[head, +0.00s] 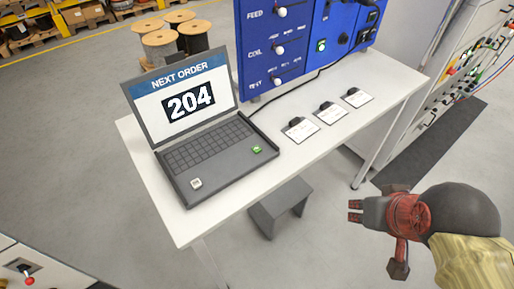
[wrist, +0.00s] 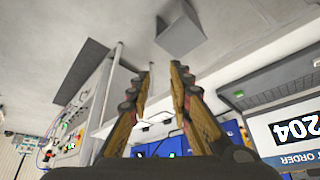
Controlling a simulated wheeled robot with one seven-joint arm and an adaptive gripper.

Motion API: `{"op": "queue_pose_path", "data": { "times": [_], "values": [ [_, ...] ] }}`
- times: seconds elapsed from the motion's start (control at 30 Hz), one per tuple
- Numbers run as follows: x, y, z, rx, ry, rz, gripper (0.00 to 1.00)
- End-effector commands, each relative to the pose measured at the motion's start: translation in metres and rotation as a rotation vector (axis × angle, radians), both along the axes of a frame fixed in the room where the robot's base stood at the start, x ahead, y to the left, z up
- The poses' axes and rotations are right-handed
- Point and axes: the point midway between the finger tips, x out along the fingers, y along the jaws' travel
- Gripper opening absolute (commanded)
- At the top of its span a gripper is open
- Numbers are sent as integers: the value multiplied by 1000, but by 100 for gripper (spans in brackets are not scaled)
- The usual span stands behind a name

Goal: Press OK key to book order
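An open dark grey laptop (head: 208,160) stands on the white table, its screen reading NEXT ORDER 204. A small green key (head: 257,149) is at the right of its keyboard deck; its lettering is too small to read. A pale key (head: 195,183) is at the front left of the deck. My gripper (head: 352,211) is right of the table's front edge, apart from the laptop. In the wrist view my gripper (wrist: 161,70) has a gap between its fingertips and holds nothing. The laptop (wrist: 285,100) and green key (wrist: 238,93) show there upside down at the right.
Three tagged cards, one of them the middle card (head: 330,113), lie right of the laptop on the white table (head: 385,75). A blue panel (head: 290,45) with knobs stands behind. A grey stool (head: 280,205) is under the table's front edge. A switch cabinet (head: 470,70) stands at right.

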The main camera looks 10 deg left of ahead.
Motion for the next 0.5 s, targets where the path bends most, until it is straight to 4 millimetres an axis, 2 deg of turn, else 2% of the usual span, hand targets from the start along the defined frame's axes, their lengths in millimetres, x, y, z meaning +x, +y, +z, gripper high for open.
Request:
{"op": "queue_pose_path", "data": {
  "times": [0.3, 0.5],
  "values": [
    [0, 0, 0, 0, 0, 0, 1],
    [0, 0, 0, 0, 0, 0, 0]
  ]
}}
